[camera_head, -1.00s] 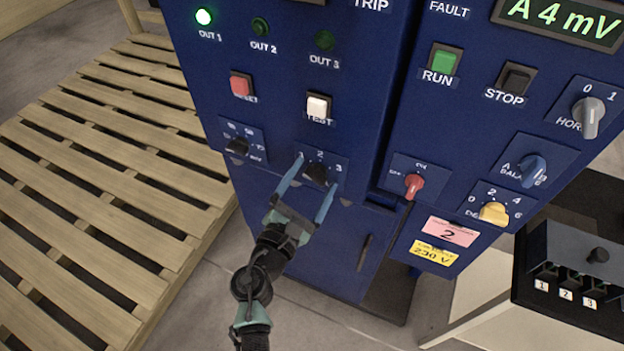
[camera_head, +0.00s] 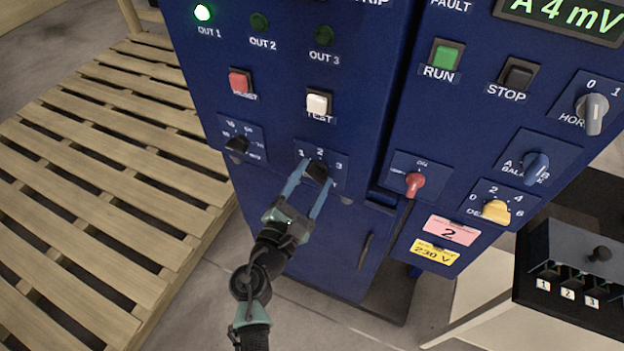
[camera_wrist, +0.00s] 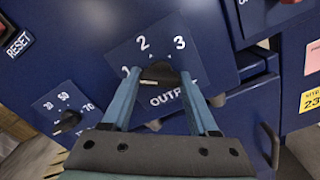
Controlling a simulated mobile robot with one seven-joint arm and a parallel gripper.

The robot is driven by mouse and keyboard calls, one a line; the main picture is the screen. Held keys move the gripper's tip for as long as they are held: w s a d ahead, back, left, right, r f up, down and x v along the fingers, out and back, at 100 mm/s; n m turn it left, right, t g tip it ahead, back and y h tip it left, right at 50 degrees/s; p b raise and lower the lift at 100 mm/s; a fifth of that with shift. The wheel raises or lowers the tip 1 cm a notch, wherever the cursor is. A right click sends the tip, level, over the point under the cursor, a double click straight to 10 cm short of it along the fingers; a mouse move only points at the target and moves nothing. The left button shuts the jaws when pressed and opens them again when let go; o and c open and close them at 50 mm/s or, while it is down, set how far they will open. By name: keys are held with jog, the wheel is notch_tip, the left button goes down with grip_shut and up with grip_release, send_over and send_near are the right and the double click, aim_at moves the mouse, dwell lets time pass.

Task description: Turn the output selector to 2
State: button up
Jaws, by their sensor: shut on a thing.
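The output selector is a black knob (camera_head: 318,170) on a blue plate marked 1, 2 and 3, low on the left cabinet panel. It also shows in the wrist view (camera_wrist: 160,72), below the printed 2. My gripper (camera_head: 314,176) is shut on this knob, with one teal finger on each side of it. The OUT 1 lamp (camera_head: 202,13) is lit green. The OUT 2 lamp (camera_head: 260,23) and OUT 3 lamp (camera_head: 324,36) are dark.
A black range knob (camera_head: 237,144) is left of the selector. A white TEST button (camera_head: 318,103) and a red RESET button (camera_head: 240,83) are above. A red switch (camera_head: 414,183) and a yellow knob (camera_head: 495,210) are right. A wooden pallet (camera_head: 100,190) lies at left.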

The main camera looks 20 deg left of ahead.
jog(key=m+b, duration=0.1)
jog(key=m, duration=0.1)
jog(key=m+b, duration=0.3)
jog(key=b, duration=0.1)
jog(key=shift+f+m, duration=0.25)
jog(key=shift+m, duration=0.15)
jog(key=m+b, duration=0.3)
jog(key=shift+m, duration=0.4)
jog(key=shift+r+m+b, duration=0.15)
jog(key=shift+m+b, duration=0.4)
jog(key=shift+m, duration=0.05)
jog(key=o, duration=1.4)
jog(key=shift+r, duration=0.1)
jog(key=s+b, duration=0.2)
jog(key=s, duration=1.1)
jog(key=shift+a, duration=0.2)
